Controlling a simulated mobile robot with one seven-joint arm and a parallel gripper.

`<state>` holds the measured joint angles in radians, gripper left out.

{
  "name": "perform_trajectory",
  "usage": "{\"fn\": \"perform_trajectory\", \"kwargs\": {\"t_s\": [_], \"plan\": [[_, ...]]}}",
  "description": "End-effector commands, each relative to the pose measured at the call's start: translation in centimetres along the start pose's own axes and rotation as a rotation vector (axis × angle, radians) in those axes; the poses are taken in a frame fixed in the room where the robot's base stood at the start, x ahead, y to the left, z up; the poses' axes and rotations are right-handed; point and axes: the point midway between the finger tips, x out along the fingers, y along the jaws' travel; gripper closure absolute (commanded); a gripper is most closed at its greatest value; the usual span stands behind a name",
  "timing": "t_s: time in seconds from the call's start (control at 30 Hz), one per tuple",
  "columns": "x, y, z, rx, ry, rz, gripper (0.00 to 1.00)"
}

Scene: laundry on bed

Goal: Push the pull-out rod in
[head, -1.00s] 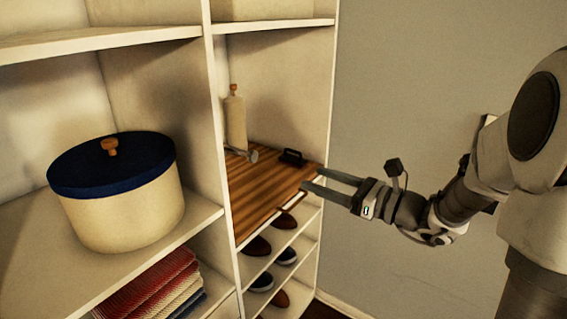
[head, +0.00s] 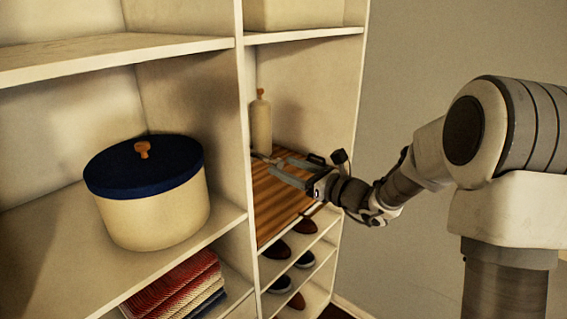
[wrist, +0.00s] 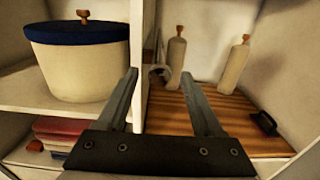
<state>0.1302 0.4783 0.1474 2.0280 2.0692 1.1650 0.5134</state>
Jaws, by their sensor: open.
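A small silvery metal piece, which looks like the end of the pull-out rod (wrist: 162,72), shows by the upright divider (wrist: 142,60) in the wrist view. It lies between my fingertips in that picture; its depth and how far it sticks out are hard to tell. In the head view the rod (head: 262,155) is small and partly hidden near my fingertips. My gripper (head: 272,169) is open and empty, reaching into the right compartment above the wooden shelf. Its two fingers also show apart in the wrist view (wrist: 160,79). I cannot tell whether they touch the rod.
A cream bottle (head: 261,125) stands behind the rod; the wrist view shows a second similar bottle (wrist: 238,62). A black handle-like item (wrist: 264,123) lies on the striped wooden surface (wrist: 235,120). A round blue-lidded box (head: 150,205) fills the left shelf. Shoes (head: 280,250) sit below.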

Motion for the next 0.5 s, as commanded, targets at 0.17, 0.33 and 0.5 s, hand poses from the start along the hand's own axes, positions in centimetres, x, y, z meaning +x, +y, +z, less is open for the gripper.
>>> {"fn": "perform_trajectory", "kwargs": {"t_s": [0.17, 0.33, 0.5], "plan": [[1.38, 0.03, 0.01, 0.001, 0.0, 0.0, 0.32], [1.57, 0.0, -0.02, 0.0, 0.0, -0.001, 0.32], [1.54, 0.0, -0.01, 0.0, 0.0, -0.001, 0.4]]}}
